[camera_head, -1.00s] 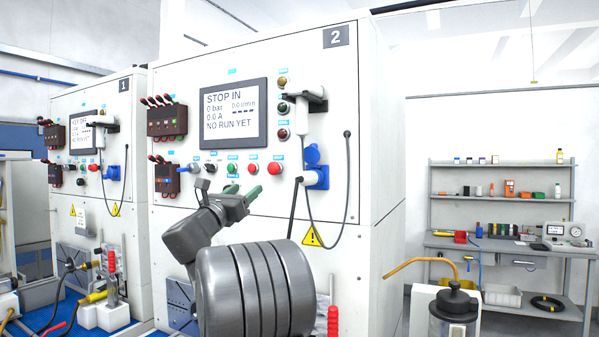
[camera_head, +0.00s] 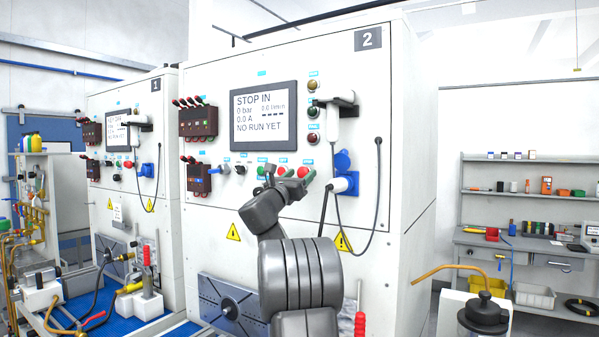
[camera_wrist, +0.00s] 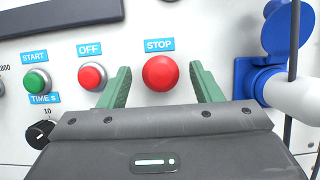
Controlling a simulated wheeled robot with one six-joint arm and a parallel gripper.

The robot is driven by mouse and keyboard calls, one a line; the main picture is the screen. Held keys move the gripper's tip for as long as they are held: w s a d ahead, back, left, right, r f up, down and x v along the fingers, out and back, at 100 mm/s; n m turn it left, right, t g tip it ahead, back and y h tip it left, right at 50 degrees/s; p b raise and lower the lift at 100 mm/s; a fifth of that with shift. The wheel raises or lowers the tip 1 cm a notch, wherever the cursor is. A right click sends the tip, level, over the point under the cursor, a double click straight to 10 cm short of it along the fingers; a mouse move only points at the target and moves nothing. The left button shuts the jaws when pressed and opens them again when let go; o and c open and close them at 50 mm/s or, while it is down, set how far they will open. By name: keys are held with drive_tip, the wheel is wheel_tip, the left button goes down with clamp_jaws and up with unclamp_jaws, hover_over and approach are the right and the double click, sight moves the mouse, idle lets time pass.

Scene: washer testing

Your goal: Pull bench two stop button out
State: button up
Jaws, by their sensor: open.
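The red round stop button (camera_wrist: 161,73) sits under a blue STOP label on the bench two panel. In the head view, the stop button (camera_head: 303,172) is close behind my fingers and partly crowded by them. My gripper (camera_wrist: 163,82) is open, with one green finger on each side of the button in the picture. Gaps show between both fingers and the button, and I cannot tell whether the tips reach its depth. In the head view, my gripper (camera_head: 289,178) is at the panel's button row. The bench two screen (camera_head: 264,116) reads STOP IN.
The red OFF button (camera_wrist: 92,76) lies just left of the left finger. A green START button (camera_wrist: 37,81) and a black knob (camera_wrist: 40,134) are farther left. A blue socket with a white plug (camera_wrist: 288,92) stands close to the right finger.

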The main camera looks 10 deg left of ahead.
drive_tip(key=shift+w, duration=0.1)
clamp_jaws()
drive_tip(key=shift+s+a+b, duration=0.15)
drive_tip(key=shift+s+b, duration=0.25)
drive_tip(key=shift+s, duration=0.1)
unclamp_jaws()
drive_tip(key=shift+s, duration=0.1)
drive_tip(key=b+v, duration=0.5)
drive_tip(key=v, duration=0.9)
